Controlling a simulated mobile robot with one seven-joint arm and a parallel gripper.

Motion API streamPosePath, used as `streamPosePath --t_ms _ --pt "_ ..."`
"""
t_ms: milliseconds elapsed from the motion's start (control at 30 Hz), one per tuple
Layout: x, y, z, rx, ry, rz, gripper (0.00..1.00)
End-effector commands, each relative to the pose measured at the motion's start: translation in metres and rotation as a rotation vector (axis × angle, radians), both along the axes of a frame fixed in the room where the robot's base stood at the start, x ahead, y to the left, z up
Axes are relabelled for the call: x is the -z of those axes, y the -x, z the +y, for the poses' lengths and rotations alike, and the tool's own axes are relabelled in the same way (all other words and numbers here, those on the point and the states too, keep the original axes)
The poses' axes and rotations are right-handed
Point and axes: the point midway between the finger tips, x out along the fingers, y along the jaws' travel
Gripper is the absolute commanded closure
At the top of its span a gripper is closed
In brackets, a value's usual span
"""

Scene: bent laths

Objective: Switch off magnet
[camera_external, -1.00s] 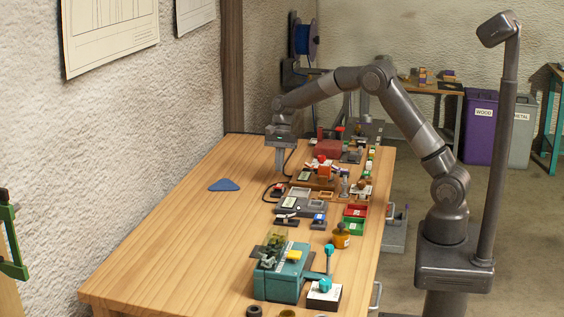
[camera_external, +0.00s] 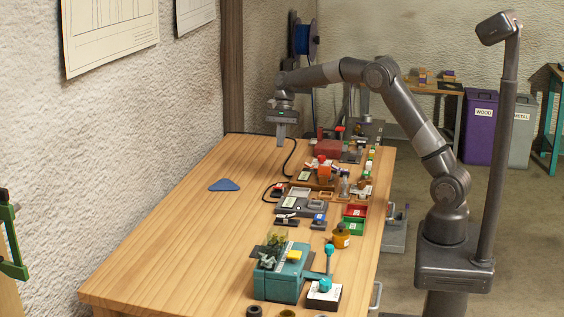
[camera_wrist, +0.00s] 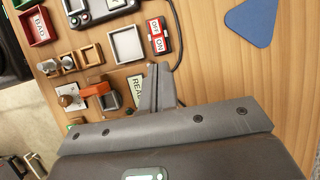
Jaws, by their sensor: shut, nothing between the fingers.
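A small red-and-black switch (camera_wrist: 159,38) with a cable lies on the table in the wrist view, just beyond my fingertips. It carries white labels that appear to read OFF and ON; which side is pressed I cannot tell. It also shows small in the external view (camera_external: 279,190). My gripper (camera_wrist: 158,68) is shut and empty, pointing down. In the external view my gripper (camera_external: 281,144) hangs above the table, clear of the switch. I cannot clearly pick out the magnet; an orange-and-grey device (camera_wrist: 98,89) stands left of the fingers.
A blue triangle (camera_external: 224,185) lies on bare wood left of the switch. A grey tray (camera_wrist: 126,45), a red BAD bin (camera_wrist: 36,27) and several small fixtures crowd the table's right side. A teal machine (camera_external: 277,284) stands nearer the camera. The table's left side is mostly clear.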

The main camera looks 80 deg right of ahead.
Motion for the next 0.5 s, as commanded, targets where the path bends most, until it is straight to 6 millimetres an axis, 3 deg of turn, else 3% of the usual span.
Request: streamPosePath --t_ms 333,500 --pt "-0.001 -0.002 0.005 0.0 -0.034 0.001 1.0" --pt "0.013 -0.001 0.012 -0.001 -0.034 0.003 1.0"
